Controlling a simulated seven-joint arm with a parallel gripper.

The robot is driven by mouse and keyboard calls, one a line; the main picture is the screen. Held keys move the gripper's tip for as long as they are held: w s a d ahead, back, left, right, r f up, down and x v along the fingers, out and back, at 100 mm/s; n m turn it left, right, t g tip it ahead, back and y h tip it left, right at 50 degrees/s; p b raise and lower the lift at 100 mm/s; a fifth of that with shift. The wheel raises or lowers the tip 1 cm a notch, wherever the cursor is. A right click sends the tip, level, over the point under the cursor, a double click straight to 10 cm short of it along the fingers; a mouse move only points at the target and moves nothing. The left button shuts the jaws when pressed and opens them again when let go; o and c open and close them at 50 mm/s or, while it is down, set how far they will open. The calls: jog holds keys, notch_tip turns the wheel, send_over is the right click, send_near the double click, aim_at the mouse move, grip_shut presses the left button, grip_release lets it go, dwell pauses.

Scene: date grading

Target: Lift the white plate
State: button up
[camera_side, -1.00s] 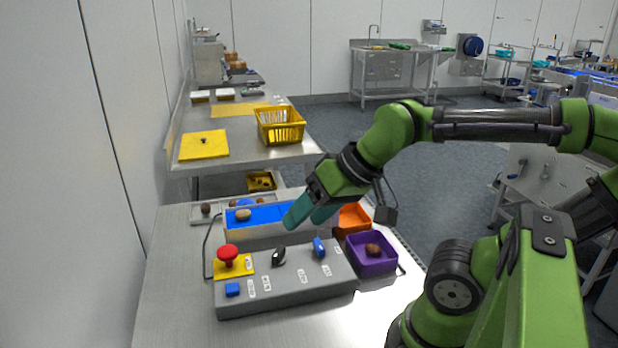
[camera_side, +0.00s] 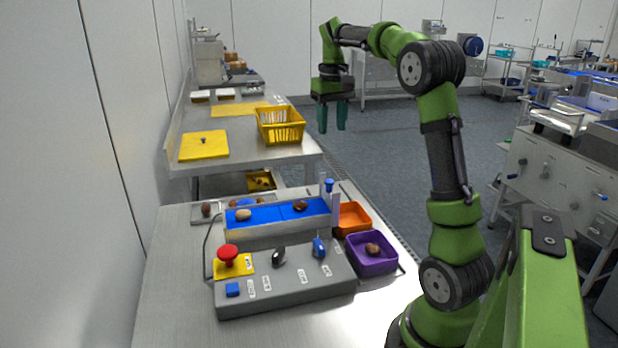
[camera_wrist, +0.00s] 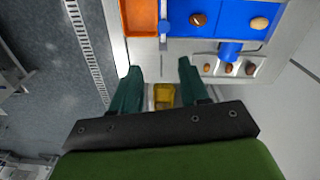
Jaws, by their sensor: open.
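No white plate can be made out with certainty in either view. My gripper (camera_side: 333,131) is raised in the side view, over or in front of the floor area beyond the orange bin. Its two green fingers hang down, apart and empty. In the wrist view my gripper (camera_wrist: 158,70) is open, with a yellow bin (camera_wrist: 164,97) visible far below between the fingers.
A blue belt (camera_side: 267,216) carries a tan date (camera_side: 243,215) and a brown date (camera_side: 300,206). An orange bin (camera_side: 353,216), a purple bin (camera_side: 371,265) and a grey control box (camera_side: 290,285) with a red button (camera_side: 228,254) stand nearby. Yellow boards lie on the back table.

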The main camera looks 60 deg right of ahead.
aim_at(329, 181)
jog(key=shift+n, duration=0.4)
jog(key=f, duration=1)
jog(key=a+f, duration=0.1)
jog(key=f, duration=0.4)
jog(key=shift+s+f, duration=0.1)
jog(key=shift+s, duration=0.05)
